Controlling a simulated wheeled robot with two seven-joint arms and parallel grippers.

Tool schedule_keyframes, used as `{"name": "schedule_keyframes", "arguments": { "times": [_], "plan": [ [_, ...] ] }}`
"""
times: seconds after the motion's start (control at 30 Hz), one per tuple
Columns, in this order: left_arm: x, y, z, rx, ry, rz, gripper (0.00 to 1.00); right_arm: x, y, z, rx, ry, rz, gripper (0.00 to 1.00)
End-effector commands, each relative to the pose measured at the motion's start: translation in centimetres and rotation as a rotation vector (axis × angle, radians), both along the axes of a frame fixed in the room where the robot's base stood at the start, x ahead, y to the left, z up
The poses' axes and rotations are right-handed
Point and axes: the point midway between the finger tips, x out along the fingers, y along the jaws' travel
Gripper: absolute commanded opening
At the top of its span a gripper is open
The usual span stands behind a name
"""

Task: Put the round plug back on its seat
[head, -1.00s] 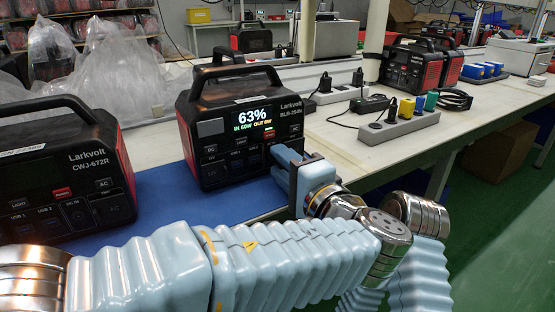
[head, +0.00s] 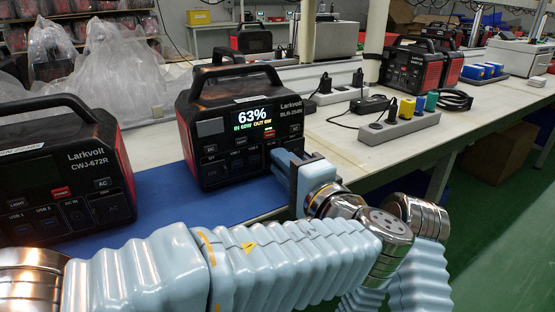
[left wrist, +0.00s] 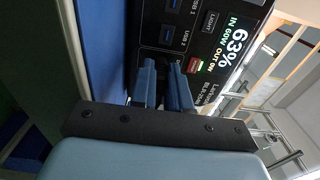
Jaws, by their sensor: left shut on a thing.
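In the left wrist view the blue fingers (left wrist: 165,85) are close together at the port area, beside the USB sockets. They are shut on a small dark thing (left wrist: 165,68), probably the round plug, mostly hidden between them. I cannot tell whether it touches the panel or sits in a socket. The seat itself is hidden behind the fingers. My right gripper is not in view.
A second power station, CWJ-672R (head: 62,175), stands at the left. A grey power strip (head: 398,126) with yellow and green plugs and a black adapter (head: 370,103) lie on the bench to the right. Clear plastic bags (head: 110,75) lie behind. The bench front edge is near my arm.

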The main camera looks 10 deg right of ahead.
Motion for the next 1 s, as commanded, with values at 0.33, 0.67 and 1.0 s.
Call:
{"name": "schedule_keyframes", "arguments": {
  "times": [0.33, 0.67, 1.0],
  "plan": [
    [-0.2, -0.1, 0.0, 0.0, 0.001, -0.001, 0.0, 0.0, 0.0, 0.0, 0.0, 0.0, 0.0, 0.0],
    [-1.3, -0.5, 0.0, 0.0, 0.0, -0.001, 0.0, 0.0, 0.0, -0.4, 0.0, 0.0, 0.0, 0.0],
    [-2.7, -0.9, 0.0, -0.001, 0.0, -0.001, 0.0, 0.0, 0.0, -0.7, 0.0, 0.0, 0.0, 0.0]
  ]
}}
